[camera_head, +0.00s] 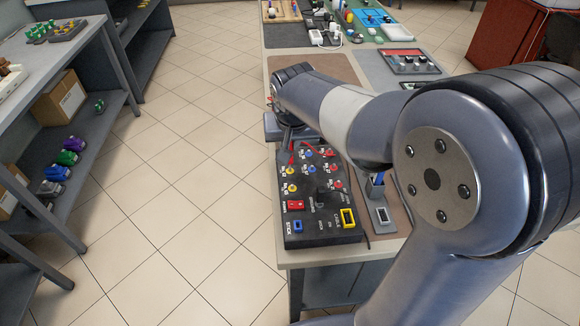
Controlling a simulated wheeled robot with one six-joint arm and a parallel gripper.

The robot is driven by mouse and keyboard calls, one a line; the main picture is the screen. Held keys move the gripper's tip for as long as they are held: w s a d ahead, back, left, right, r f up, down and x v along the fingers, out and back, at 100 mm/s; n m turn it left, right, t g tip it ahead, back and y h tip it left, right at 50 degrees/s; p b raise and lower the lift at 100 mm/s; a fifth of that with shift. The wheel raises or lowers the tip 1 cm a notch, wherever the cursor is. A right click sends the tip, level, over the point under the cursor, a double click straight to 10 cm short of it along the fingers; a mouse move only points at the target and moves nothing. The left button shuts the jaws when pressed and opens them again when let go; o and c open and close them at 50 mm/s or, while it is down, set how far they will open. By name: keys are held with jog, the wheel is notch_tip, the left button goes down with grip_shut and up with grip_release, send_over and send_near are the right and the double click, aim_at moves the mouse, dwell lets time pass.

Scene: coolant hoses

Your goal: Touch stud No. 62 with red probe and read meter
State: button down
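A black panel (316,232) lies on the near end of the table. It carries yellow, blue and red studs; their number labels are too small to read. My gripper (289,140) is over the panel's far left corner, its fingers small and partly hidden by my wrist. A slim red probe (291,158) hangs upright under it and appears held. Its lower end is close to a yellow stud (290,171); I cannot tell whether they touch. A red lead runs right from it. A grey device with a small window (383,214), possibly the meter, lies right of the panel; no reading is legible.
The panel's front has a red block (295,205), a blue socket (297,226) and a yellow-framed socket (348,217). Farther back are a brown mat (330,66) and a knobbed panel (410,62). Shelves stand left across open floor.

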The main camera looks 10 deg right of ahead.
jog(key=shift+f, duration=0.1)
notch_tip(320, 180, up, 7)
jog(key=p, duration=0.6)
jog(key=shift+s, duration=0.1)
dwell(1.2)
